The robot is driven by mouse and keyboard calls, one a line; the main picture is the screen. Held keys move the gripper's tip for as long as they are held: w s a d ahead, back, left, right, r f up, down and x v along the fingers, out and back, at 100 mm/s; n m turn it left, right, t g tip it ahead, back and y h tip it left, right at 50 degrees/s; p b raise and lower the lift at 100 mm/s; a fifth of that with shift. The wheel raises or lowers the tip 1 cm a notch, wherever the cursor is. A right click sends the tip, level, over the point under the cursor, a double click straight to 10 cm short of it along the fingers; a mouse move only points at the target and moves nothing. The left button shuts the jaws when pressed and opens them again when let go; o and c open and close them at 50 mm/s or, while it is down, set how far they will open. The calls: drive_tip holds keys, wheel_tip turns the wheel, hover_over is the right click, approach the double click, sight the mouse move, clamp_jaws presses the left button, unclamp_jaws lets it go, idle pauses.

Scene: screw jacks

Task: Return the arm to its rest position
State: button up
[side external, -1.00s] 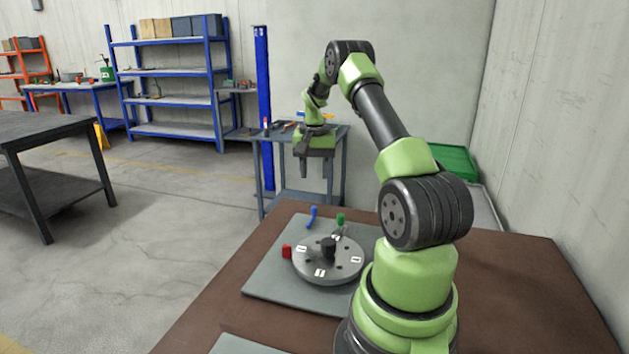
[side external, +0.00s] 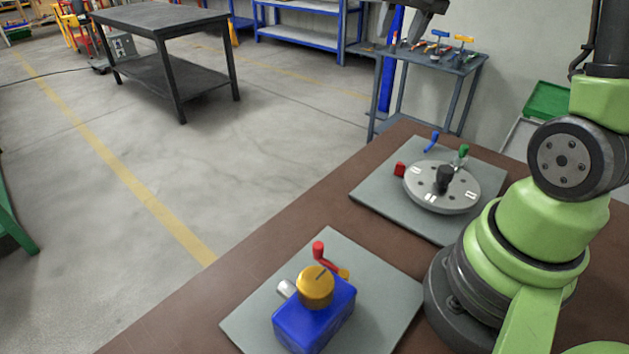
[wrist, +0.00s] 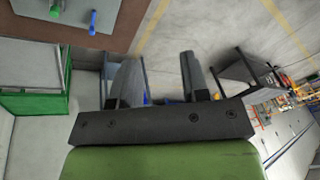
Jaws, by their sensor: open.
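My gripper (wrist: 157,62) is open and empty in the wrist view, its two dark fingers apart with floor and shelving behind them. In the side view only a dark part of my gripper (side external: 422,24) shows at the top edge, well above the brown table. A round grey disc (side external: 442,188) with a black centre knob and white labels sits on a grey mat. A blue box (side external: 314,318) with a yellow knob (side external: 315,286) and a red-tipped crank (side external: 319,250) stands on a nearer mat. My gripper touches neither.
Red (side external: 400,170), blue (side external: 433,141) and green (side external: 463,152) handles stand around the disc. A tool cart (side external: 430,62) stands behind the table, and a green crate (side external: 548,103) at right. A dark workbench (side external: 160,20) stands back left. The floor between is clear.

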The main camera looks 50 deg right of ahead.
drive_tip(key=s+a+r+n+t+y, duration=0.2)
drive_tip(key=s+a+n+t, duration=0.2)
drive_tip(key=s+a, duration=0.9)
drive_tip(key=a+n, duration=0.2)
drive_tip(key=a, duration=0.2)
drive_tip(key=shift+a+r+y, duration=0.15)
drive_tip(key=shift+r+y, duration=0.05)
drive_tip(key=shift+y, duration=0.2)
